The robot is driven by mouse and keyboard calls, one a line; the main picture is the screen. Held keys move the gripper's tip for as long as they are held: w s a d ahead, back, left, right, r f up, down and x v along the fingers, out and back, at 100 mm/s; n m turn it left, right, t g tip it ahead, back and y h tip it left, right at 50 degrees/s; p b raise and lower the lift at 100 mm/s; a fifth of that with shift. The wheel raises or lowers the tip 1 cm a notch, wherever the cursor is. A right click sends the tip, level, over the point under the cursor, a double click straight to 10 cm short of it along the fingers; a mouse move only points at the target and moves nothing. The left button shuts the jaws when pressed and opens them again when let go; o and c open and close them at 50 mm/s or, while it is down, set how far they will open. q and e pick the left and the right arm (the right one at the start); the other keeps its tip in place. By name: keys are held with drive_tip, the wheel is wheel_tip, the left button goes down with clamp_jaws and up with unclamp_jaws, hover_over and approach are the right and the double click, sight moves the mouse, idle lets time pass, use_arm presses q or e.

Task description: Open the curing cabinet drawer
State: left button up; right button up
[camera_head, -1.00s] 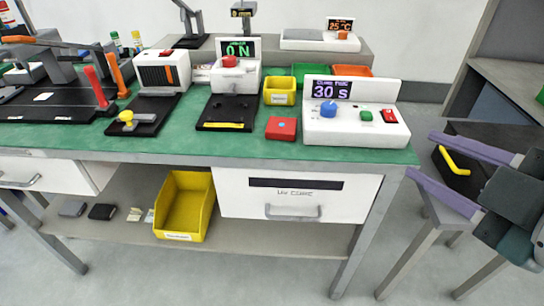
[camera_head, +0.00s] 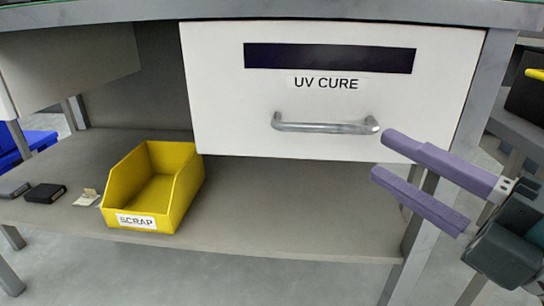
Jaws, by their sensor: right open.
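The curing cabinet drawer (camera_head: 230,90) has a white front with a dark window strip and a "UV CURE" label. It looks shut under the bench. Its grey bar handle (camera_head: 325,126) runs across the lower middle of the front. My right gripper (camera_head: 380,158) comes in from the right with two purple fingers parted. Its fingertips appear just right of and slightly below the handle's right end, and nothing is between them. I cannot tell the gap in depth between the fingers and the drawer front. My left gripper is out of view.
A yellow "SCRAP" bin (camera_head: 188,195) stands on the lower shelf (camera_head: 280,205), left of and below the drawer. Small dark items (camera_head: 45,193) lie at the shelf's left. A bench leg (camera_head: 465,110) stands right of the drawer, behind my right gripper. Another drawer (camera_head: 75,65) sticks out at left.

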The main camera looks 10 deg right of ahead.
sight(329, 131)
drive_tip(key=b+x, duration=0.3)
drive_tip(key=x, duration=0.7)
drive_tip(key=shift+s+a+f, duration=0.1)
drive_tip(key=shift+f, duration=0.05)
clamp_jaws()
idle(1.3)
